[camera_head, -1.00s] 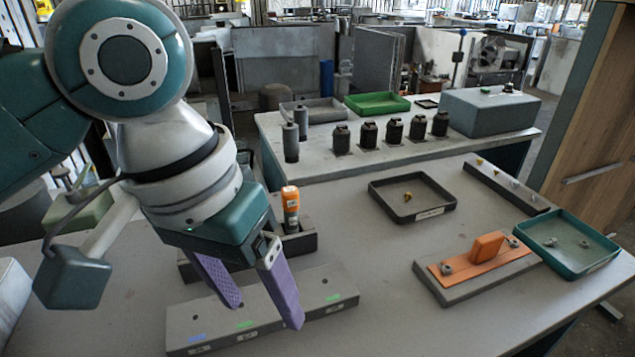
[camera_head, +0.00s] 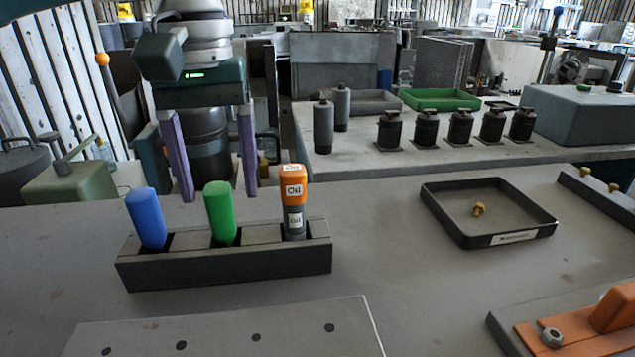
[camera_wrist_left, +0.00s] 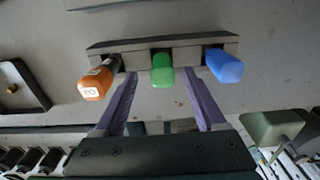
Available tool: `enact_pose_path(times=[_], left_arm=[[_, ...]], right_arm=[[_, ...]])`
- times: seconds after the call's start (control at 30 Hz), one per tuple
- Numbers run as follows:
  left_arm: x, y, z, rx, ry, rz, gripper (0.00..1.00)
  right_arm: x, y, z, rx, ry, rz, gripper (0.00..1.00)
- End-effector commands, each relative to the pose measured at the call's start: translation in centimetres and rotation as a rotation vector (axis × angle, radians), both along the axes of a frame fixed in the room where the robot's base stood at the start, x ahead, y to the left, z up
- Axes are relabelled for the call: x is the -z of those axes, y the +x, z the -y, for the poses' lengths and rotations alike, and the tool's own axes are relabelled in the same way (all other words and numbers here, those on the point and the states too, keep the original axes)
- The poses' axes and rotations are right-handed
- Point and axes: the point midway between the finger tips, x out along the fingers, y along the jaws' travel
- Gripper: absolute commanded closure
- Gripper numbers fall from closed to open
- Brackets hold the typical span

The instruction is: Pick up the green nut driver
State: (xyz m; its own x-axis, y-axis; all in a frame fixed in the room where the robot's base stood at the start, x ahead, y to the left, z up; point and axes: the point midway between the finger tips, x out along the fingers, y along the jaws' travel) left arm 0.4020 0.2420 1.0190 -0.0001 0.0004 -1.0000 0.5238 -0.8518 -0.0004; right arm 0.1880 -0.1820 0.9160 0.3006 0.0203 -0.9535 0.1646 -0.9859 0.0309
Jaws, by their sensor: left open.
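The green nut driver (camera_head: 219,212) stands upright in the middle slot of a dark grey rack (camera_head: 225,268), with its handle up. A blue driver (camera_head: 146,217) stands in the left slot and an orange-topped driver (camera_head: 293,200) in the right slot. My left gripper (camera_head: 219,198) is open, with its purple fingers beyond the rack and pointing down. In the left wrist view, the green handle (camera_wrist_left: 162,70) lies between the open fingers (camera_wrist_left: 160,85), near their tips, and neither finger visibly touches it. The lower part of the driver is hidden in the rack.
A grey block with holes (camera_head: 220,335) lies in front of the rack. A dark tray (camera_head: 490,240) with a yellow piece (camera_head: 478,209) sits to the right. An orange fixture (camera_head: 570,335) is at lower right. Several dark canisters (camera_head: 460,128) stand on the bench behind.

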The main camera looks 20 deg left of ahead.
Motion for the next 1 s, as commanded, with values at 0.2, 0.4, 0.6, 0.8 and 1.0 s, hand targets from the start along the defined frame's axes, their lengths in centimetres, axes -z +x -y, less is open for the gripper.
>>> enact_pose_path(times=[0.2,0.4,0.6,0.8,1.0], left_arm=[[3.5,-0.3,-0.4,0.0,0.0,-0.001,0.28],[4.3,-0.3,-0.3,0.002,0.001,0.001,0.28],[4.3,-0.2,-0.3,0.002,0.001,0.001,0.35],[4.3,-0.2,-0.3,0.002,0.001,0.001,0.58],[4.2,-0.2,-0.3,0.002,0.001,0.001,0.8]], right_arm=[[0.5,0.1,0.0,0.001,0.001,0.002,0.16],[0.4,0.2,0.0,0.001,0.001,0.004,0.16],[0.4,0.2,0.0,0.001,0.0,0.006,0.16],[0.4,0.2,0.0,0.0,0.0,0.006,0.16],[0.4,0.2,0.0,-0.001,-0.001,0.006,0.16]])
